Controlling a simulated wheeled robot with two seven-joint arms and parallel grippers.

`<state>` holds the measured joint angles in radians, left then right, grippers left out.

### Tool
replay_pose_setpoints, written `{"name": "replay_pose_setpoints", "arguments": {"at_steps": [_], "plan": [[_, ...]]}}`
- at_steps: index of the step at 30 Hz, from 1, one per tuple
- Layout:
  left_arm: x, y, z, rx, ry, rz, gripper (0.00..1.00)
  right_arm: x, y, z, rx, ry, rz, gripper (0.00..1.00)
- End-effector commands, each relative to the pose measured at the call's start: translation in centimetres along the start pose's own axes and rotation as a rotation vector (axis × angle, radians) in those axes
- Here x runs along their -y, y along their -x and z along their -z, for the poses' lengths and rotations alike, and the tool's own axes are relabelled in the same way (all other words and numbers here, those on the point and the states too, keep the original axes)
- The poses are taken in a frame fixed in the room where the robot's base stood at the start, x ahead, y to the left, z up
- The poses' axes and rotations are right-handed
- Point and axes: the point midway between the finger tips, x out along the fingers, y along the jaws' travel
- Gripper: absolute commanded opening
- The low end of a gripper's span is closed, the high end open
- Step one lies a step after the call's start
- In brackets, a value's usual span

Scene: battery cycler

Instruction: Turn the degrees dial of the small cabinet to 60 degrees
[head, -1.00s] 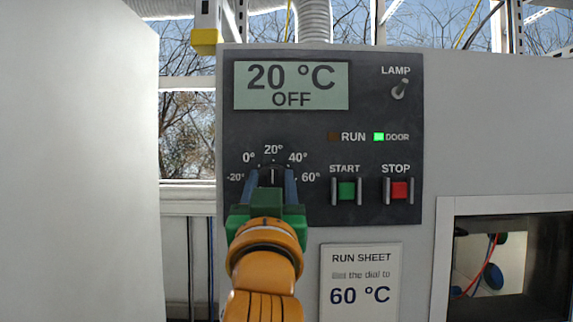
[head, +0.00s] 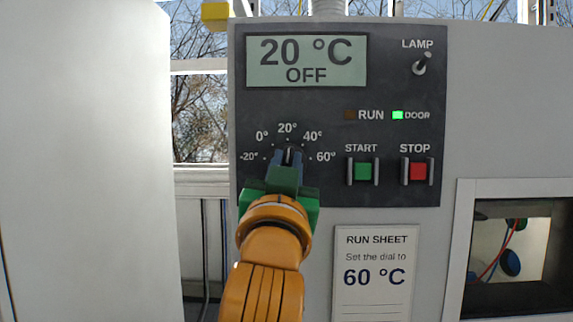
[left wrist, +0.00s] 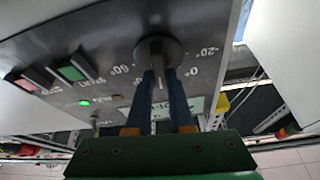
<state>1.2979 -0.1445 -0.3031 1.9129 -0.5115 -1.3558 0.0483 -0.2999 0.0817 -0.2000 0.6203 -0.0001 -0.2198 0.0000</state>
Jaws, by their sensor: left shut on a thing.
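The degrees dial (head: 290,153) is a small dark knob on the cabinet's dark panel, with marks from -20° to 60° around it. Its light pointer line points up, near the 20° mark. The display (head: 306,62) reads 20 °C and OFF. My left gripper (head: 287,158), with blue fingers and a green body, is shut on the dial from the front and below. In the left wrist view the fingers (left wrist: 161,75) reach the round dial (left wrist: 158,48), one on each side. The fingers hide the dial's lower part in the head view. My right gripper is not in view.
The green START button (head: 363,171) and red STOP button (head: 418,171) are right of the dial. The LAMP switch (head: 419,66) is above them. The DOOR light (head: 397,115) is lit green. A run sheet (head: 376,270) below says 60 °C. A white block (head: 85,160) stands left.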

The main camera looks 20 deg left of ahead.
Motion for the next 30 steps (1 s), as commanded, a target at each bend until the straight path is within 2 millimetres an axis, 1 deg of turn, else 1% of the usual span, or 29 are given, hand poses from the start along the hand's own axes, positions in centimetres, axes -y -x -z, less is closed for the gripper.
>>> {"name": "replay_pose_setpoints", "arguments": {"at_steps": [15, 30], "plan": [[-0.06, -0.02, 0.21, -0.005, -0.439, -0.177, 0.00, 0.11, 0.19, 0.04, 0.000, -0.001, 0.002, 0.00], [-0.23, 0.03, 0.01, -0.003, -0.867, -0.353, 0.00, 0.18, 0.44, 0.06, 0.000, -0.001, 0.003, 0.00]]}}
